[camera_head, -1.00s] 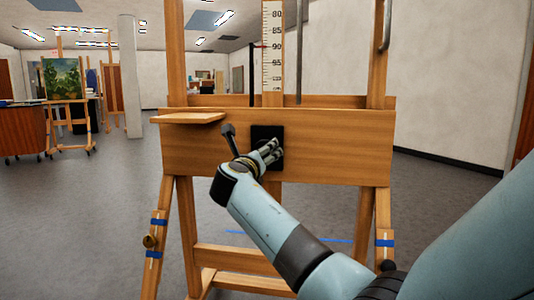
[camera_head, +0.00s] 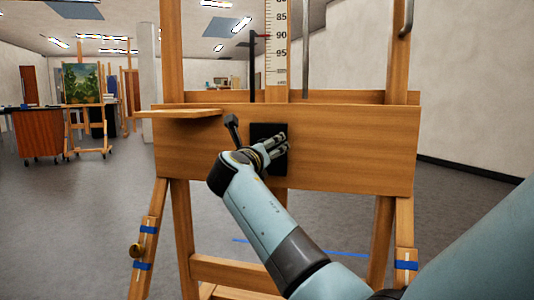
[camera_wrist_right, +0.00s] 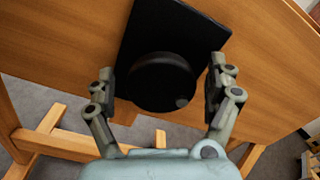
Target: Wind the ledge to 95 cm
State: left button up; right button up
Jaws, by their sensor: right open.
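A wooden easel has a wide front board (camera_head: 340,150) with a black plate (camera_head: 258,131) at its middle. In the right wrist view the plate (camera_wrist_right: 172,28) carries a round black knob (camera_wrist_right: 160,82). My right gripper (camera_head: 283,143) is open in front of the plate. In the wrist view its fingers (camera_wrist_right: 162,80) stand on either side of the knob; I cannot tell whether they touch it. A white scale (camera_head: 276,50) rises behind the board, and a red pointer (camera_head: 262,36) stands near its 90 mark. My left gripper is not in view.
A small wooden shelf (camera_head: 185,113) juts out at the board's left. The easel legs (camera_head: 146,235) carry blue tape. A painting on another easel (camera_head: 82,84) and a wooden cabinet (camera_head: 38,133) stand back left. Grey floor is open on both sides.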

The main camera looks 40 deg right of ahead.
jog(key=c, duration=1.2)
